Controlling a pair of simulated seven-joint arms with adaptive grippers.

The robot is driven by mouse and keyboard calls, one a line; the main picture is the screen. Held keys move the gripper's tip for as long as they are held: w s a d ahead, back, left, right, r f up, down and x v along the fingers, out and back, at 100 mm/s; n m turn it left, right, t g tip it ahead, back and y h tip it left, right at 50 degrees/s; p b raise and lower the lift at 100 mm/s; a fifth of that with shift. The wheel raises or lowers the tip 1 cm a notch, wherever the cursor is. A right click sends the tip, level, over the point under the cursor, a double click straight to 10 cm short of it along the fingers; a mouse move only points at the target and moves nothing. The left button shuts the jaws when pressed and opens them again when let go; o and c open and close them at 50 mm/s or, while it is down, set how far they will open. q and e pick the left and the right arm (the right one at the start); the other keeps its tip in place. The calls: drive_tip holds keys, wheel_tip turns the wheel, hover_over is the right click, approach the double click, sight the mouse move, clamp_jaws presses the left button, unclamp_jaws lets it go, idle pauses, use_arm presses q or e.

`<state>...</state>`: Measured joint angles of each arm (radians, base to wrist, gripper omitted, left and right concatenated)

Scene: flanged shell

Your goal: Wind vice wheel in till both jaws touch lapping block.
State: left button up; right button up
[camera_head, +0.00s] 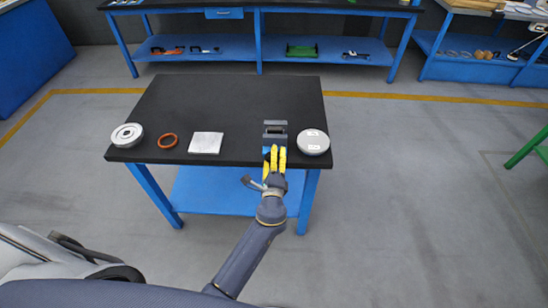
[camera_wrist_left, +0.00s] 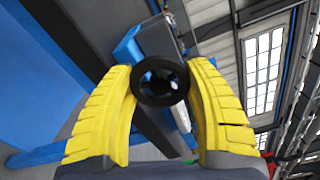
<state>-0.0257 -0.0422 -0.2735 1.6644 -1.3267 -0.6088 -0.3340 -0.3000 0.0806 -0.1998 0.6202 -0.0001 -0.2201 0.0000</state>
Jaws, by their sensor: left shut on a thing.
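The vice (camera_head: 275,127) is small and grey with some blue, at the front edge of the black table. A dark block-like shape sits between its jaws; I cannot tell whether either jaw touches it. My left gripper (camera_head: 274,158) has yellow fingers and reaches the vice from the front. In the left wrist view the left gripper (camera_wrist_left: 162,104) is shut on the black ring-shaped vice wheel (camera_wrist_left: 161,66), one finger on each side. The wheel is hidden behind the fingers in the head view. My right gripper is in neither view.
On the black table (camera_head: 230,100) lie a round grey flanged part (camera_head: 127,135), an orange ring (camera_head: 168,140), a pale square plate (camera_head: 206,143) and a round silver lid-like part (camera_head: 313,141) close right of the vice. The back of the table is clear.

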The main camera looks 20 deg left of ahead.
use_arm(q)
drive_tip(key=shift+d+f, duration=0.15)
drive_tip(key=shift+d, duration=0.2)
drive_tip(key=o, duration=1.3)
drive_tip(key=shift+a, duration=0.1)
